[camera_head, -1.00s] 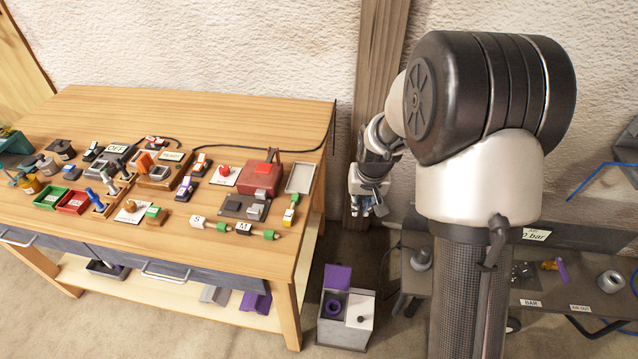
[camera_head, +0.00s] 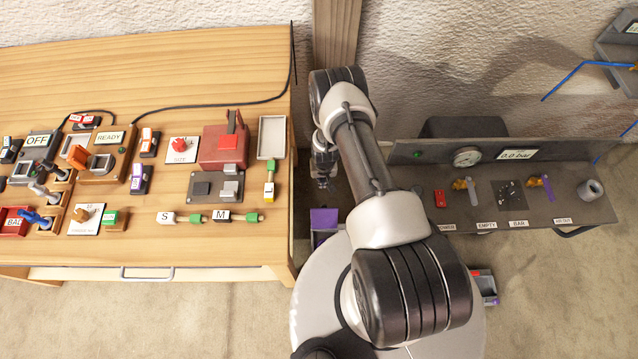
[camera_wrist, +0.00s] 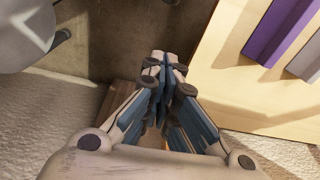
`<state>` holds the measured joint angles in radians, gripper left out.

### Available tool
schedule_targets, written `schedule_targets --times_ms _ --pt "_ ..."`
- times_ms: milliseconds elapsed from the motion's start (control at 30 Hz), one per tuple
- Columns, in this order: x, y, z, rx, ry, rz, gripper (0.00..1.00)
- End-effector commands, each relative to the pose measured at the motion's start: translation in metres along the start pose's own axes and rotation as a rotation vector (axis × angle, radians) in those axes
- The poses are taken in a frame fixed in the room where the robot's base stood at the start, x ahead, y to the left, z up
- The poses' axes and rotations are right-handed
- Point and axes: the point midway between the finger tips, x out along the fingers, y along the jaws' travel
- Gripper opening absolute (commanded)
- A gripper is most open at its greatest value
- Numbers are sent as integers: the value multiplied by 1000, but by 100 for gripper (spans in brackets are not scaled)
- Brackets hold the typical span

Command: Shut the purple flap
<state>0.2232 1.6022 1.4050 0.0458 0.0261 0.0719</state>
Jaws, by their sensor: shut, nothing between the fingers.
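The purple flap (camera_head: 323,218) shows in the head view on the floor side of the table's right end, standing open on a grey bin. My arm and base hide most of the bin. My gripper (camera_head: 325,183) hangs beyond the flap in the picture, apart from it as far as I can tell. In the wrist view my gripper (camera_wrist: 167,68) is shut with nothing between its fingers. The flap cannot be made out in the wrist view.
The wooden table (camera_head: 225,262) with many small devices stands left of my arm. A grey bench with a gauge (camera_head: 467,156) stands right. In the wrist view, a purple piece (camera_wrist: 282,28) and a grey piece lie on a light wooden shelf (camera_wrist: 225,75).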

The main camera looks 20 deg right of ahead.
Motion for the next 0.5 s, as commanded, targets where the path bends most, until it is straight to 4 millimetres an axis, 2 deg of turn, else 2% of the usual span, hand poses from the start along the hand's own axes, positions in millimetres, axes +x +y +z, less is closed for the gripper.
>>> schedule_targets --times_ms 300,500 --pt "63 0 2 -1 -3 0 0" --pt "97 0 2 -1 -2 0 0"
